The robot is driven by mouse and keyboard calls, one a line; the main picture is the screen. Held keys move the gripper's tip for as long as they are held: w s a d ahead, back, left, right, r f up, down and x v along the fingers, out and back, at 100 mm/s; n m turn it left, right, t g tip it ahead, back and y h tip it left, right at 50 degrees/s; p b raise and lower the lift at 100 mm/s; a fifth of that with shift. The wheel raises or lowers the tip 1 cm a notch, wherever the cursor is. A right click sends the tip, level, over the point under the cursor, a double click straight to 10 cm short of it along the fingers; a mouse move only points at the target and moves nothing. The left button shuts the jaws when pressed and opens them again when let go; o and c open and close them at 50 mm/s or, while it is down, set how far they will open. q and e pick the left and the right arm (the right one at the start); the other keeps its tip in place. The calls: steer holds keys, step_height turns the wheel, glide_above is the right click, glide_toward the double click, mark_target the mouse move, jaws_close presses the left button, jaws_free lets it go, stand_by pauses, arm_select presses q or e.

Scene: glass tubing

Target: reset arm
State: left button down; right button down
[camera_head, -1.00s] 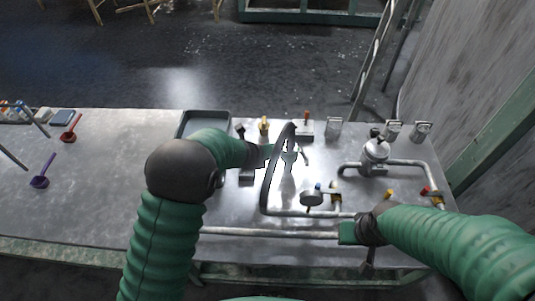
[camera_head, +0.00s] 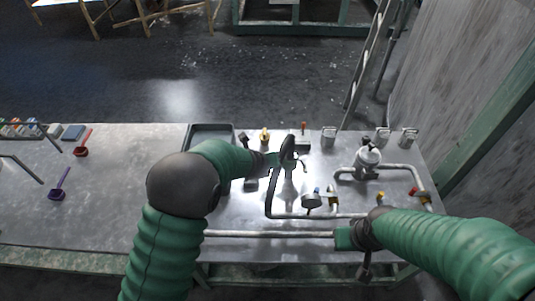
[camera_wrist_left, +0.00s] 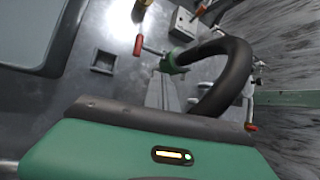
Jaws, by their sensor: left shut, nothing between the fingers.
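My left arm comes in from the left over the metal table (camera_head: 110,215). Its gripper (camera_head: 292,164) is shut over the table's middle, close to a black curved hose (camera_head: 288,147); I cannot tell whether they touch. The hose also arches across the left wrist view (camera_wrist_left: 235,75), with a green end, in front of my gripper's green body. My right arm comes in from the right. Its gripper (camera_head: 364,268) is low near the table's front edge, and its fingers are too unclear to judge.
A grey tray (camera_head: 209,130) stands at the back edge. Metal pipework with a silver canister (camera_head: 368,157) fills the right side. A gauge (camera_head: 311,202) sits between the arms. Red (camera_head: 82,146) and purple (camera_head: 58,186) scoops lie left. The left-middle tabletop is bare.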

arm_select(q)
steer(key=s+a+r+n+y+p, duration=0.1)
steer(key=s+a+r+n, duration=0.25)
steer(key=a+n, duration=0.3)
steer(key=s+a+r+n+g+y+p, duration=0.1)
steer(key=s+a+r+n+y+p, duration=0.15)
steer(key=s+a+n, duration=0.35)
steer(key=s+a+r+n+p, duration=0.1)
steer(key=s+a+r+n, duration=0.3)
steer(key=n, duration=0.4)
steer(key=s+a+n+g+p, duration=0.1)
steer(key=s+a+n+g, duration=0.2)
steer(key=s+n, duration=1.1)
steer(key=shift+s+r+g, duration=0.3)
steer(key=shift+s+r, duration=0.1)
steer(key=shift+s, duration=0.75)
steer(key=shift+s+a, duration=0.1)
steer(key=shift+a, duration=0.05)
